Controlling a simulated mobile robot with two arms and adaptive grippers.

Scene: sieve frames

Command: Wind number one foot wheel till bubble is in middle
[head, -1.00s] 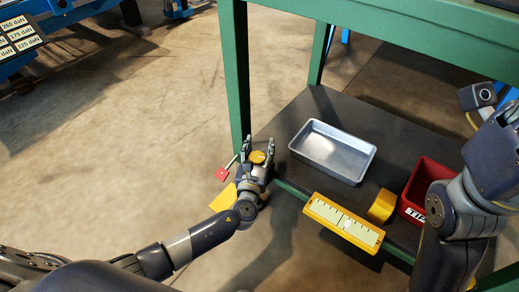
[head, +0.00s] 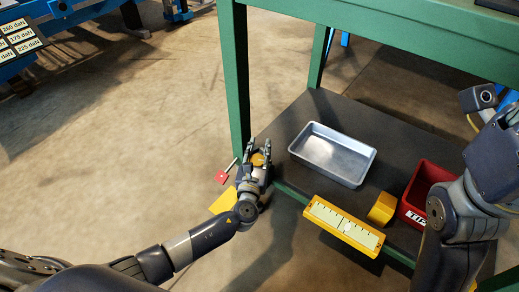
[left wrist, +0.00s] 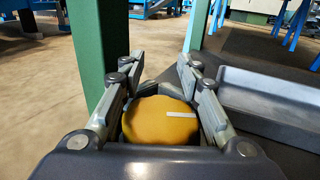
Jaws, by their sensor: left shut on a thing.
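The yellow foot wheel (head: 258,159) is at the front left corner of the low dark shelf, near the green post. My left gripper (head: 259,150) is shut around it. In the left wrist view the wheel (left wrist: 160,121) sits between the fingers, and a white mark on its top points right. The yellow-framed level (head: 343,226) is at the shelf's front edge. Its pale scale has a dark line near the middle, and a small whitish spot that looks like the bubble lies close to it, slightly right. My right gripper is not visible; only my right arm shows.
A silver tray (head: 333,153) and a red bin (head: 418,190) stand on the shelf, with a yellow block (head: 382,208) between level and bin. The green post (head: 235,85) rises just behind my left gripper.

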